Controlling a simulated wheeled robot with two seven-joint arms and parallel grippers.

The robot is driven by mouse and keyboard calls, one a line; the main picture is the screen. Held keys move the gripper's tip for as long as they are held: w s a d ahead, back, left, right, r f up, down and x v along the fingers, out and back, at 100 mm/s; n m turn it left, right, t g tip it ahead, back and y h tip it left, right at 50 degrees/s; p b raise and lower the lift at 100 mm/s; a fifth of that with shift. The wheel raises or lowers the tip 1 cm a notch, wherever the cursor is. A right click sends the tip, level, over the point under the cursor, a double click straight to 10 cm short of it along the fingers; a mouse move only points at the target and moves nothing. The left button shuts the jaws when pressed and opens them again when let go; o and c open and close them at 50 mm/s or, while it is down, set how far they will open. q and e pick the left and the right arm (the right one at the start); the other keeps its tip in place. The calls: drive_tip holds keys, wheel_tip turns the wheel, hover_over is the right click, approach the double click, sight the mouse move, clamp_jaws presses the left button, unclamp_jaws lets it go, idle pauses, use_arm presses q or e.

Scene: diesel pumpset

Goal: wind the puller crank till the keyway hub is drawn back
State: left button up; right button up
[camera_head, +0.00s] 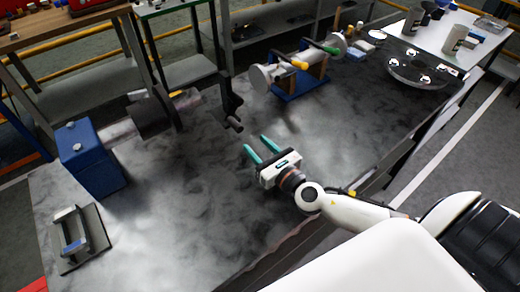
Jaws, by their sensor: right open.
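The puller crank (229,97) is a dark arm at the right end of the shaft assembly, left of the picture's middle. Its short handle (233,124) points down and to the right. A dark cylinder that looks like the keyway hub (153,116) sits around the grey shaft (119,133), which comes out of a blue block (92,160). My right gripper (256,142) has teal fingers spread apart and empty. It is a little right of and below the crank handle, apart from it in the picture. My left gripper is not in view.
A grey bracket (83,236) lies at the table's left front. A blue stand (300,83) with a roller and green and orange grips is at the back. A round dark plate (417,73) is at the right. The dark-stained table (190,220) is clear in front.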

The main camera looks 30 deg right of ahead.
drive_tip(key=shift+s, duration=0.25)
drive_tip(key=shift+r, duration=0.1)
